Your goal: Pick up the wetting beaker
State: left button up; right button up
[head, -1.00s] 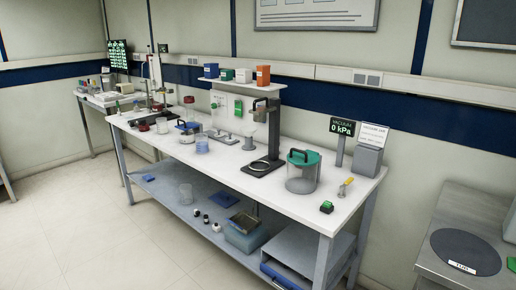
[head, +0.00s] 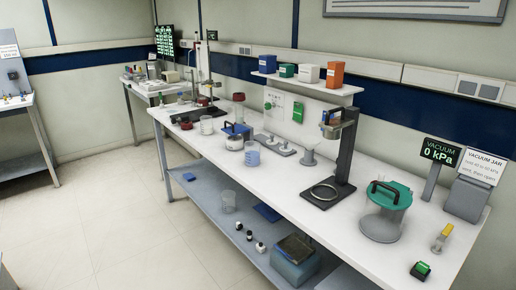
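No label marks the wetting beaker, and I cannot tell for sure which vessel it is. A small beaker with a bluish tint (head: 252,154) stands upright on the white bench top, near its front edge. A clear beaker (head: 207,125) stands further left on the bench. Another clear beaker (head: 229,202) stands on the lower shelf. Neither of my grippers shows in the head view.
The white bench (head: 330,222) holds a blue-handled pot (head: 235,138), a black stand with a ring (head: 340,150) and a green-lidded vacuum jar (head: 386,210). Small black-and-white bottles (head: 249,235) stand on the lower shelf. The floor (head: 110,220) before the bench is clear.

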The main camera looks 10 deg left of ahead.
aim_at(253, 149)
jog(key=i+j+z, duration=0.2)
jog(key=j, duration=0.15)
jog(key=i+j+z, duration=0.45)
jog(key=j, duration=0.3)
jog(key=j+z, duration=0.25)
jog(key=j, duration=0.15)
jog(key=i+j+z, duration=0.2)
jog(key=j, duration=0.25)
jog(key=k, duration=0.1)
